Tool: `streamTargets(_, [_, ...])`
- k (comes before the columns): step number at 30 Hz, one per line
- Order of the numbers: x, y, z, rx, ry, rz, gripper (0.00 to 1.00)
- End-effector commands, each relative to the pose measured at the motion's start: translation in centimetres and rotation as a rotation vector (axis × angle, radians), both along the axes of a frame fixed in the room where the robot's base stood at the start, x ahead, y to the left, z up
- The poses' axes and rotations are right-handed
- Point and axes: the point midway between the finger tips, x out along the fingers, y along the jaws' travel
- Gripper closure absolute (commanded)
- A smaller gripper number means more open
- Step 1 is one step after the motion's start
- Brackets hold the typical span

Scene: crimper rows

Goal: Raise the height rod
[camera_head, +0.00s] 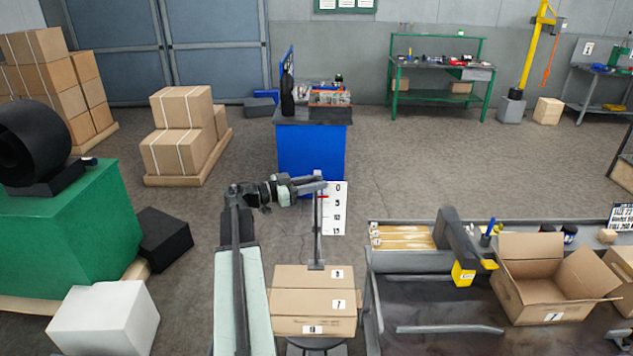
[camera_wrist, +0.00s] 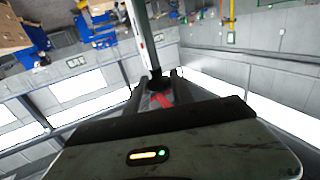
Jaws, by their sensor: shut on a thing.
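The height rod (camera_head: 318,232) is a thin grey upright bar. Its lower end is at the top of a closed cardboard box (camera_head: 312,300); I cannot tell whether it touches. A white scale board (camera_head: 337,215) marked 0, 5, 10 and 15 stands just right of the rod, with a red mark near its top. My gripper (camera_head: 319,185) reaches in from the left and is shut on the rod near its top. In the wrist view my gripper (camera_wrist: 158,77) has its dark fingers around the rod (camera_wrist: 142,35), and a red piece (camera_wrist: 162,100) shows between them.
A dark workbench (camera_head: 450,345) with an open cardboard box (camera_head: 545,290) lies to the right. A green machine (camera_head: 70,225) and a white block (camera_head: 105,318) are at the left. A blue cabinet (camera_head: 312,150) stands behind the rod. Floor is open between them.

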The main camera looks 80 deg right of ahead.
Motion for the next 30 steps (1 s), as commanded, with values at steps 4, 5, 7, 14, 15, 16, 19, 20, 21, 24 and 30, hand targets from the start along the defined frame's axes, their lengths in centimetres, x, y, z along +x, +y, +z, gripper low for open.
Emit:
streamTargets(4, [0.1,-0.1,3.5,0.0,0.001,0.004,1.0])
streamTargets(5, [0.1,-0.1,3.8,0.0,0.001,0.004,1.0])
streamTargets(7, [0.1,-0.1,4.0,0.0,0.001,0.004,1.0])
streamTargets(14, [0.2,-0.1,3.8,-0.002,0.006,0.005,1.0])
streamTargets(15, [0.2,-0.1,3.8,-0.002,0.006,0.006,1.0])
streamTargets(16, [0.2,-0.1,3.8,-0.002,0.006,0.006,0.63])
streamTargets(19, [0.1,-0.1,3.8,-0.002,0.005,0.005,0.53])
streamTargets(20, [0.1,-0.1,3.7,-0.001,0.004,0.004,0.53])
streamTargets(21, [0.1,-0.1,3.7,-0.002,0.003,0.004,0.53])
streamTargets(24, [0.1,-0.1,3.7,-0.001,0.003,0.003,0.53])
streamTargets(30, [1.3,0.6,3.6,-0.001,0.002,0.004,0.53])
